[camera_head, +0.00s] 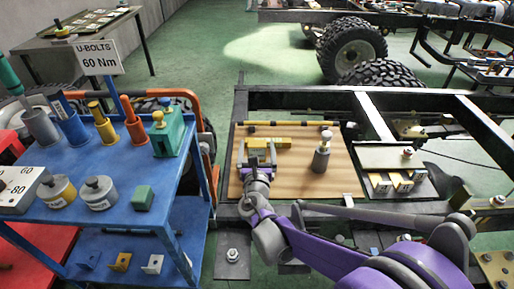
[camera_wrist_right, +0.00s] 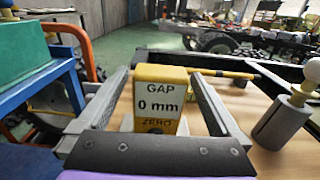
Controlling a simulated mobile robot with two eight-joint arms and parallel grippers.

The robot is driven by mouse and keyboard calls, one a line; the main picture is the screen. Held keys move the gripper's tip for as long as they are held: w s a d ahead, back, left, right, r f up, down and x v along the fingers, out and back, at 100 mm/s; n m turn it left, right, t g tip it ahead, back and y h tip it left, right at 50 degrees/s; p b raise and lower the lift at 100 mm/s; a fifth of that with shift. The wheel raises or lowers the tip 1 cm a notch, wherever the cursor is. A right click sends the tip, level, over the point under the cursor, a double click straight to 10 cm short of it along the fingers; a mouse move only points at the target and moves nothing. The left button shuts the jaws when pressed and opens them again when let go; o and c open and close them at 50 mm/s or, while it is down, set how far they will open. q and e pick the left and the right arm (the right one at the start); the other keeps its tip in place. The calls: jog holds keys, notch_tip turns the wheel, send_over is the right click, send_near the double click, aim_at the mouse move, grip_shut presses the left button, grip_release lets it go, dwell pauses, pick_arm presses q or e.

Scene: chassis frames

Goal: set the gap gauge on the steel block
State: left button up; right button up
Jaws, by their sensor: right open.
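In the right wrist view, the gap gauge (camera_wrist_right: 158,78) shows a white label reading "GAP 0 mm" above "ZERO". My right gripper (camera_head: 258,149) is open at the gauge's near side. In the wrist view, its two fingers stand on either side of the gauge, with visible space beside it. I cannot pick out the steel block with certainty. A pale flat plate (camera_head: 376,155) with a small knobbed part lies on the frame to the right. My left gripper is not in view.
A grey cylinder with a knobbed handle (camera_head: 321,160) stands on the wooden board (camera_head: 295,187), right of the gauge. A yellow rod (camera_head: 290,124) lies along the far edge. A blue cart (camera_head: 165,195) with several tools stands left. Dark chassis rails surround the board.

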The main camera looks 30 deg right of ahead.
jog(key=p+v, duration=0.1)
jog(key=v, duration=1.1)
jog(key=shift+d, duration=0.1)
